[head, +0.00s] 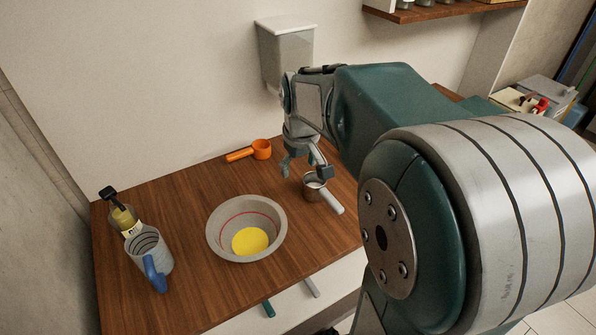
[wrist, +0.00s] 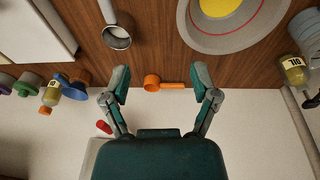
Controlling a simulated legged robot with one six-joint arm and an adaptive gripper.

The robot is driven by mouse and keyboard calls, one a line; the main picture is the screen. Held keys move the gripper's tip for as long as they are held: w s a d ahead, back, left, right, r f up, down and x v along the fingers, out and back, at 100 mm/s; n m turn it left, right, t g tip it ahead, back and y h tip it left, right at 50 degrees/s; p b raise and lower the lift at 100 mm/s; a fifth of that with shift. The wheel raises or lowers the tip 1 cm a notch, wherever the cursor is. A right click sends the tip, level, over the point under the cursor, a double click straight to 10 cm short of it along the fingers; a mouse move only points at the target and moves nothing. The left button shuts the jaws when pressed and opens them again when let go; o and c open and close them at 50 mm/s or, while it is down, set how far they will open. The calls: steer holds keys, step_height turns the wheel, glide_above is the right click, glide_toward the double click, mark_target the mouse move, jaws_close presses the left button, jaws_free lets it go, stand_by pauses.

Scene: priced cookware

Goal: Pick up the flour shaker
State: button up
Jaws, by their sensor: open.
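A small metal cup with a pale handle (head: 312,190) stands near the right edge of the wooden counter; it also shows at the upper left of the wrist view (wrist: 117,41). It may be the flour shaker, but I see no label on it. My gripper (head: 305,171) is open and empty, pointing down just above and behind this cup in the head view. In the wrist view my gripper (wrist: 160,74) has its fingers spread, with the metal cup outside them to the upper left. An orange scoop (head: 262,149) lies at the counter's back.
A grey bowl (head: 216,235) with yellow contents is mid-counter. A jug with a blue handle (head: 155,256) and an oil bottle (head: 123,217) stand at left. A white container (head: 286,55) is on the back wall. Bare wood lies left of the bowl.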

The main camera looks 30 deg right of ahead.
steer(key=g, duration=0.2)
glide_toward(327, 193)
steer(key=shift+w+d+y, duration=0.3)
steer(key=shift+d+f, duration=0.1)
steer(key=shift+f, duration=0.25)
steer(key=f, duration=1)
steer(key=shift+s+f, duration=0.2)
steer(key=shift+s, duration=0.05)
steer(key=shift+c, duration=0.3)
jaws_close()
